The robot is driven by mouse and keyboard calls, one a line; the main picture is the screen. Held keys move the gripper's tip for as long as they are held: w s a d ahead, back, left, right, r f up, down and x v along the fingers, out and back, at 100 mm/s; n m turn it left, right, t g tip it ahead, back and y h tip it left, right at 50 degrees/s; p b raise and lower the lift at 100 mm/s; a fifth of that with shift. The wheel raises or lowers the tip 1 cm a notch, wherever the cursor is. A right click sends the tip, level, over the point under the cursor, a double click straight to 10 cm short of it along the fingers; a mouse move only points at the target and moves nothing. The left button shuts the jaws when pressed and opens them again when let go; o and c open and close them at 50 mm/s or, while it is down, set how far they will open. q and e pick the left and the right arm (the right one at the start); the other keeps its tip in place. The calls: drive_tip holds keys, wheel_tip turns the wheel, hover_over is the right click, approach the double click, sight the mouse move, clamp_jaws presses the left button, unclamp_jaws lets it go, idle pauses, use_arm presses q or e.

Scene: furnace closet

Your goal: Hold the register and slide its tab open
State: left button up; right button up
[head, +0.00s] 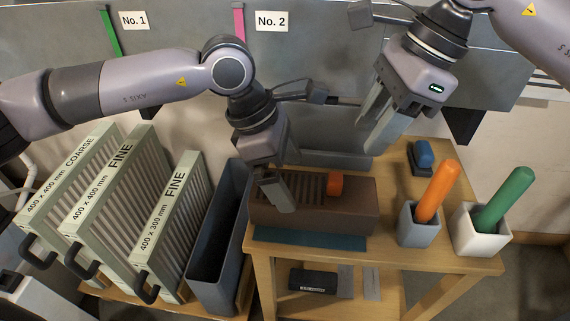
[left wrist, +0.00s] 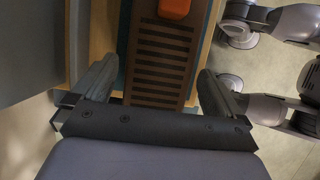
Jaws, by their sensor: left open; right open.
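The register (head: 352,207) is a brown slotted box on the wooden table. Its orange tab (head: 335,184) stands up from the top, right of the slots in the head view. In the left wrist view the slotted top of the register (left wrist: 158,62) lies between my fingers, and the orange tab (left wrist: 174,8) is at the top edge. My left gripper (head: 279,190) is open, its fingers at the left end of the register. Contact cannot be told. My right gripper (head: 376,122) is open and empty, above and behind the register's right side.
A teal strip (head: 310,239) lies in front of the register. Grey and white cups (head: 418,228) (head: 482,239) hold orange and green handles at right. A blue-topped block (head: 423,156) sits behind them. Filters (head: 175,225) and a dark open bin (head: 220,240) stand at left.

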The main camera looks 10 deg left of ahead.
sight(296, 187)
use_arm(q)
drive_tip(key=x, duration=0.6)
drive_tip(key=shift+r, duration=0.1)
drive_tip(key=c, duration=1)
drive_tip(key=o, duration=0.4)
drive_tip(key=shift+c, duration=0.9)
